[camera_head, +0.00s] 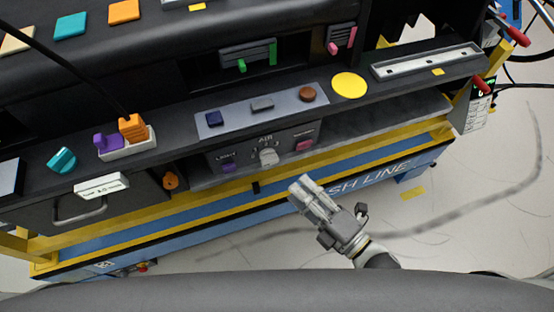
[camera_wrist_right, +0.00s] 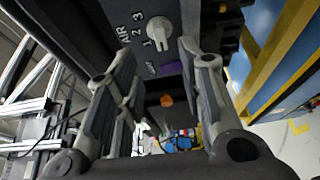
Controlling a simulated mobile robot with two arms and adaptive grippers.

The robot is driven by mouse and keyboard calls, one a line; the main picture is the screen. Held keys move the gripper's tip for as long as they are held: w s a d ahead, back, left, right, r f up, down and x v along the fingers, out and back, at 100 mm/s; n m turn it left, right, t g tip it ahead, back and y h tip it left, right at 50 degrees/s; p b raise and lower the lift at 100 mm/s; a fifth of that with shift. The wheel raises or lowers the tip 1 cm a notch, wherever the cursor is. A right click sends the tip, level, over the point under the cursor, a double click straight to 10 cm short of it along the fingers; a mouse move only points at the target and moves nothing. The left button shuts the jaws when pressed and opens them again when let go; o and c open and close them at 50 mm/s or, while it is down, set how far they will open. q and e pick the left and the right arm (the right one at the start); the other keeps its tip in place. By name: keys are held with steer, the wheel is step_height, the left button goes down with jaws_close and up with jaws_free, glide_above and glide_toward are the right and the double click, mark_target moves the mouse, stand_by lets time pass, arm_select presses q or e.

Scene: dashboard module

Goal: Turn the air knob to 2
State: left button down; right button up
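The air knob (camera_head: 268,156) is a pale grey round knob with a raised grip bar. It sits under the AIR label on the dark front panel (camera_head: 240,152), between a purple and a pink button. In the right wrist view the knob (camera_wrist_right: 160,35) shows close up beside the numbers 1, 2 and 3; which number it points to is unclear. My right gripper (camera_head: 303,187) is in front of and below the panel, right of the knob. Its fingers (camera_wrist_right: 156,50) are apart and empty, with the knob beyond their tips, not touching. My left gripper is out of view.
The purple button (camera_head: 228,167) and pink button (camera_head: 304,145) flank the knob. An orange knob (camera_head: 170,181) is further left. A yellow and blue frame edge (camera_head: 220,217) runs below the panel. A shelf with a button plate (camera_head: 262,108) juts above it. Open floor lies right.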

mark_target(273, 163)
steer(key=p+x, duration=0.1)
steer(key=x, duration=0.7)
steer(key=shift+w+a, duration=0.1)
steer(key=shift+w, duration=0.15)
steer(key=shift+w+a+p, duration=0.3)
steer(key=shift+w+a, duration=0.05)
steer(key=shift+w, duration=0.05)
jaws_close()
